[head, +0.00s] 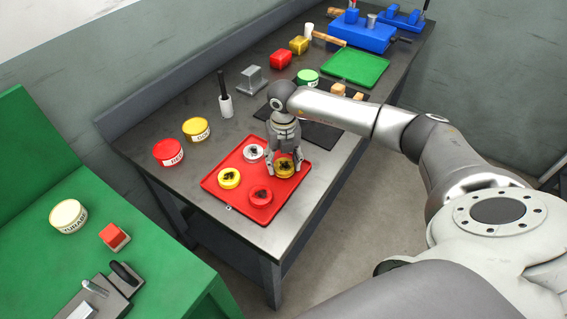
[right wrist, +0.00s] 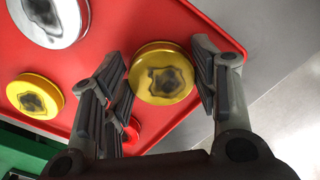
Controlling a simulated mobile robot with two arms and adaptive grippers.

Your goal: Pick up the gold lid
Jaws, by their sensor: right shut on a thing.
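The gold lid (head: 284,169) is a round, shallow disc with a dark mark on top, at the right side of the red tray (head: 213,184). My right gripper (head: 284,172) comes down over it from above. In the right wrist view the gold lid (right wrist: 161,73) sits between the two fingers of my right gripper (right wrist: 165,80), which is shut on its sides. Whether the lid is clear of the tray I cannot tell. My left gripper is not in view.
Close by on the tray are a silver lid (head: 253,152), a yellow lid (head: 229,178) and a red lid (head: 261,195). A red tin (head: 168,153) and a yellow tin (head: 196,129) stand behind left. A green tray (head: 354,68) lies farther back.

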